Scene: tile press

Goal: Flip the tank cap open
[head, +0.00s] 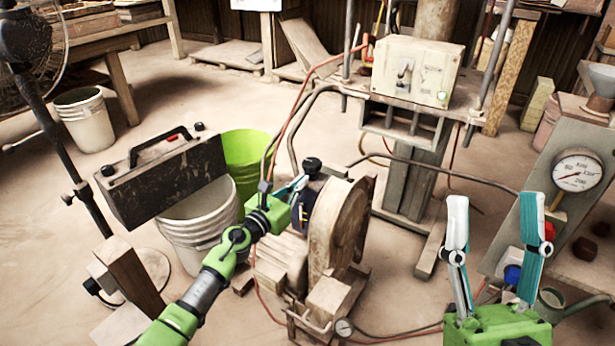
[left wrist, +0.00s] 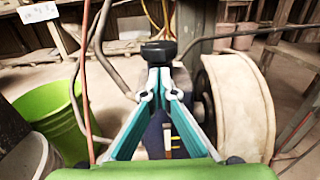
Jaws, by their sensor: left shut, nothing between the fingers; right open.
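The tank cap (head: 312,166) is a small black knob-like piece on top of a dark blue tank (head: 299,212), beside the big worn wheel housing. The cap (left wrist: 158,52) also shows at the upper middle of the left wrist view. Whether it is fully seated cannot be told. My left gripper (head: 300,183) is shut and empty, its fingertips close to the cap's near side. In the left wrist view the left fingertips (left wrist: 158,72) meet just below the cap; contact is unclear. They hide part of the tank (left wrist: 155,138). My right gripper (head: 494,198) is open and empty at the lower right.
The wheel housing (head: 338,222) stands just right of the tank. A green bucket (head: 247,160), a white bucket (head: 200,225) and a dark toolbox (head: 165,178) are on the left. Hoses (head: 275,145) run close by my left gripper. A gauge panel (head: 570,160) stands at right.

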